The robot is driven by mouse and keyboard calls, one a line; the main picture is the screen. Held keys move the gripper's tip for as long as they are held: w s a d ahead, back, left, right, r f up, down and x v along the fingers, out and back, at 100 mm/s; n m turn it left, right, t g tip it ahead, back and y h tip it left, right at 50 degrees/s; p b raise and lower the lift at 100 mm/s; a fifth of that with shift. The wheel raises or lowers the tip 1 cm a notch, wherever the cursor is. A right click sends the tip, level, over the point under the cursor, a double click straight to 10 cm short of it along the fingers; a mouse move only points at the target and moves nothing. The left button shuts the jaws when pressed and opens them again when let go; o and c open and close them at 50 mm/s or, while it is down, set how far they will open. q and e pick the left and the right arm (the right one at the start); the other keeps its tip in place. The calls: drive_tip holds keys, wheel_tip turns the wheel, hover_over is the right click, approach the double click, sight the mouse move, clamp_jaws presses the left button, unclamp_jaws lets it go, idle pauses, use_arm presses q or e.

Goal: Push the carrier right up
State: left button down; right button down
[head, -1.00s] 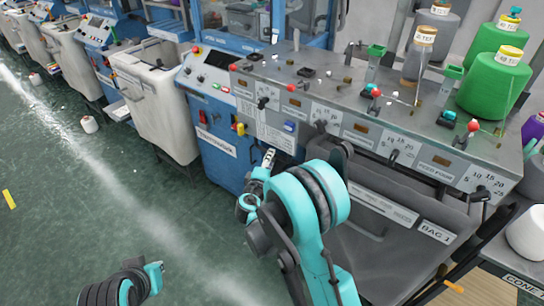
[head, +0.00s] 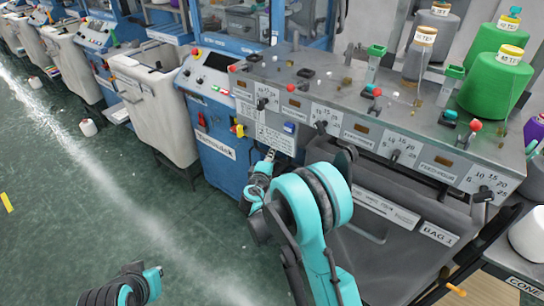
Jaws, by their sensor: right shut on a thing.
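My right gripper (head: 269,156) reaches to the blue machine front at the lower left end of the grey panel, just below the white text plate. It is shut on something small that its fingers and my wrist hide. I cannot make out a carrier for certain; small knobs and levers sit on the grey metal top (head: 330,90). My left gripper (head: 154,275) is low at the left, over the green floor, away from the machines; its jaws are too small to read.
Green cones (head: 494,85) stand at the back right. A white bin (head: 155,105) stands left of the blue machine (head: 212,135). The floor at left is mostly clear.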

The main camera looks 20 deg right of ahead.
drive_tip(key=shift+r, duration=0.15)
wheel_tip(320, 180, up, 40)
drive_tip(key=p, duration=2.4)
drive_tip(key=shift+w+r, duration=0.1)
drive_tip(key=c, duration=1.5)
unclamp_jaws()
drive_tip(key=shift+c, duration=0.2)
